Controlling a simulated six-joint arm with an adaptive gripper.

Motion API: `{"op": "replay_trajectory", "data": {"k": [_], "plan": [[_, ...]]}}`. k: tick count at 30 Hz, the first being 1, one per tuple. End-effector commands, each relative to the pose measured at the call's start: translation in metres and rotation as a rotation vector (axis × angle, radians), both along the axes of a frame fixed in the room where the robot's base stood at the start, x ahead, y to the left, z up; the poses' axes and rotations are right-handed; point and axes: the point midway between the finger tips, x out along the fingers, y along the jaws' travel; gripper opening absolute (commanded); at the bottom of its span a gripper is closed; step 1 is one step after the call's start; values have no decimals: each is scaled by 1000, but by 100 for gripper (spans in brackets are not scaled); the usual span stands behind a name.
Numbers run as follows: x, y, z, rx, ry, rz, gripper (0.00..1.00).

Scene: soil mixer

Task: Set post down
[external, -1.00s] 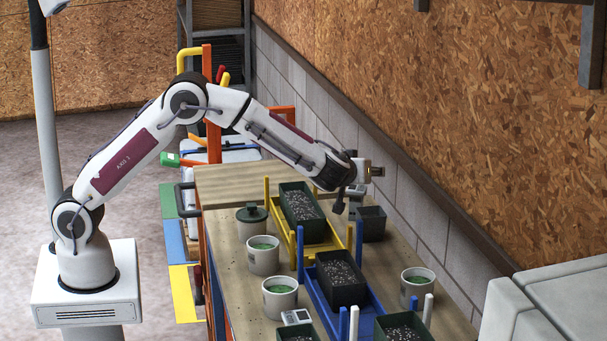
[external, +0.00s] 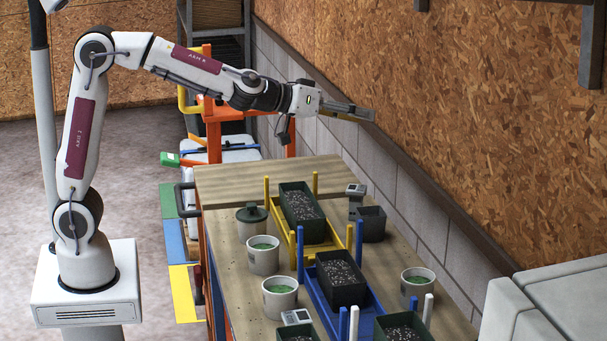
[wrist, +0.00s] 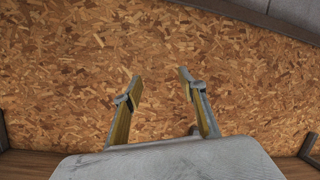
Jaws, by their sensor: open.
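My gripper (external: 372,114) is raised well above the workbench, pointing toward the chipboard wall. In the wrist view it is open, with nothing between its two fingers (wrist: 160,75). Several thin upright posts stand at the trays. Yellow posts (external: 266,190) (external: 315,184) stand at the yellow tray (external: 283,226). Blue posts (external: 300,240) (external: 359,243) stand at the blue tray (external: 318,290). White posts (external: 354,324) (external: 428,309) stand at the front. I cannot tell which post the task means.
Dark planters of soil (external: 302,215) (external: 341,278) sit in the trays. The bench's far end (external: 262,178) is clear.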

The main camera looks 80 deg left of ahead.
Motion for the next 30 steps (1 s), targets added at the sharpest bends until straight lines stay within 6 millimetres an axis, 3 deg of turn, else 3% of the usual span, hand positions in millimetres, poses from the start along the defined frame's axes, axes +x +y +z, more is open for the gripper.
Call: {"op": "replay_trajectory", "data": {"k": [7,14,22,30], "plan": [[-59,-22,9,12,62,-151,41],[-121,-34,-1,40,155,-265,41],[-203,-36,-28,88,297,-355,41],[-288,-22,-67,149,466,-391,41]]}}
